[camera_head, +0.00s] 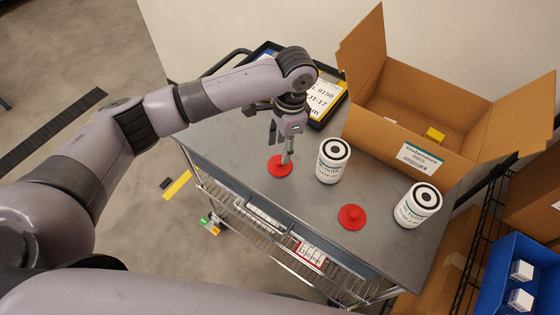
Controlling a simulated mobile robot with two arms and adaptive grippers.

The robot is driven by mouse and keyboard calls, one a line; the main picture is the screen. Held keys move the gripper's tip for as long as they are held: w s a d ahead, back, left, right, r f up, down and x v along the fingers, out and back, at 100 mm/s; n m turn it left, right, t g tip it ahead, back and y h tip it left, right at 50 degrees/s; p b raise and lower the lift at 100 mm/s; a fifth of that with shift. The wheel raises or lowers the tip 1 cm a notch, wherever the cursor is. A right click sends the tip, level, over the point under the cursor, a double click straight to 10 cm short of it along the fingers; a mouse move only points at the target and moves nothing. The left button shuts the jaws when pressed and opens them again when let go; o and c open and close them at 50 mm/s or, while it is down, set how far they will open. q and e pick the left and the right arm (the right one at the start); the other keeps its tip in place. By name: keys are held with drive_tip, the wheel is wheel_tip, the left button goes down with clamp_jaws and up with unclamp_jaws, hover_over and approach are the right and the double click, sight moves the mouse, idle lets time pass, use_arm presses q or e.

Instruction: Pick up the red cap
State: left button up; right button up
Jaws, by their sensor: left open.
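Two red caps lie on the grey cart top (258,203). One red cap (280,166) is at the cart's left part, directly under my left gripper (281,150). My right gripper is not in view.
White canisters stand at the middle (332,160) and right (417,204) of the cart. An open cardboard box (428,110) with a yellow item inside stands behind them. A dark tray (330,110) with labels is behind my gripper. A blue bin (500,262) is at lower right.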

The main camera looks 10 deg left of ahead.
sight(280, 163)
use_arm(q)
drive_tip(key=shift+f, duration=0.5)
wheel_tip(280, 163, down, 4)
drive_tip(key=shift+r+p, duration=0.15)
drive_tip(key=shift+p, duration=0.75)
drive_tip(key=shift+a+f, duration=0.1)
drive_tip(key=shift+f, duration=0.45)
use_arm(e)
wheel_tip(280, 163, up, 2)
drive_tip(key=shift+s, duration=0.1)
use_arm(q)
drive_tip(key=shift+c, duration=0.4)
drive_tip(key=c, duration=0.8)
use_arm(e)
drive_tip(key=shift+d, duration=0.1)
use_arm(q)
drive_tip(key=shift+o, duration=0.2)
drive_tip(key=shift+r, duration=0.1)
